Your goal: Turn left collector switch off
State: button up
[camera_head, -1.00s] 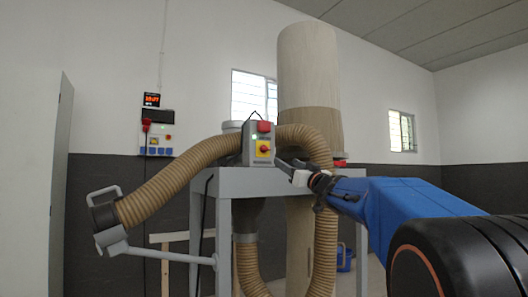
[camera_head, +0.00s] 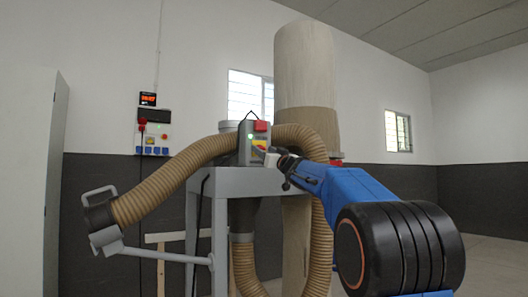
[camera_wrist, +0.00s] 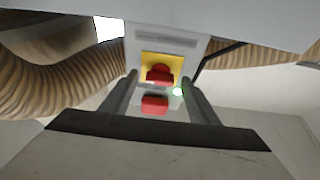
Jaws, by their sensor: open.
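The collector switch box (camera_head: 246,150) is grey, with a red plug-like part (camera_head: 261,126) on top and a green light. It stands on the grey collector frame. In the wrist view its red knob (camera_wrist: 159,73) sits on a yellow plate (camera_wrist: 148,60), and the green light (camera_wrist: 177,92) is lit. My gripper (camera_head: 268,154) is in front of the box, at its right side, and partly hides the knob in the head view. In the wrist view my gripper (camera_wrist: 160,80) has its two fingers apart, one on each side of the knob. Contact cannot be told.
Ribbed brown hoses (camera_head: 180,180) curve away on both sides of the box. A tall filter bag (camera_head: 305,70) stands behind. The grey frame (camera_head: 218,235) stands below the box. A wall panel with sockets (camera_head: 153,140) is at the left.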

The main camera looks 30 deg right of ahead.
jog(key=shift+w+r, duration=0.15)
jog(key=shift+w, duration=0.2)
jog(key=c, duration=1.1)
jog(key=shift+o, duration=0.2)
